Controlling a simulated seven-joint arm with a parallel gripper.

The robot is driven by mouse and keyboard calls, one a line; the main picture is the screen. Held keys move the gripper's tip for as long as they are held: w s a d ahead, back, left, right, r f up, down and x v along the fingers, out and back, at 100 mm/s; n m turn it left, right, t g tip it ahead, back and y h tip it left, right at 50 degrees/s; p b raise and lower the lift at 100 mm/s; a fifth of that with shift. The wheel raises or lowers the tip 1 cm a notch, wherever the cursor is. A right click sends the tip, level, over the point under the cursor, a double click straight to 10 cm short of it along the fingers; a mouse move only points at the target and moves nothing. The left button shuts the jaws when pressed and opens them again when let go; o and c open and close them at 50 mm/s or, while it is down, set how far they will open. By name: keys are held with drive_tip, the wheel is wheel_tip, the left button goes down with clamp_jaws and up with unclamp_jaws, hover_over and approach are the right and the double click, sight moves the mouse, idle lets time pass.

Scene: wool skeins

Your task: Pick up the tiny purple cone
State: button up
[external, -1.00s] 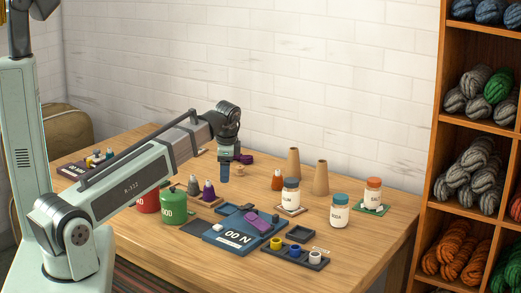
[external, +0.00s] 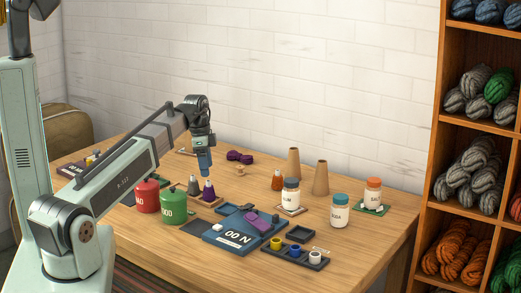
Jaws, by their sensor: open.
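A small purple cone (external: 208,192) with a pale tip stands on a dark base on the table, just right of a grey cone (external: 193,185). My gripper (external: 206,173) points down right above the purple cone, its tip close to the cone's top. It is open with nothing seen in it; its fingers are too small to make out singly. I cannot tell whether it touches the cone's tip.
Red (external: 147,196) and green (external: 173,208) canisters stand close in front and left. A blue scale (external: 238,241) lies in front.

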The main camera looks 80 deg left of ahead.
sight(213, 183)
drive_tip(key=shift+w+f, duration=0.2)
drive_tip(key=shift+f, duration=1.55)
drive_tip(key=shift+w+d+f, duration=0.1)
drive_tip(key=shift+d+f, duration=0.05)
drive_tip(key=shift+f, duration=1.15)
drive_tip(key=shift+w+d+f, duration=0.1)
drive_tip(key=shift+d+f, duration=0.05)
drive_tip(key=shift+f, duration=1.15)
drive_tip(key=shift+c, duration=0.2)
drive_tip(key=c, duration=1.1)
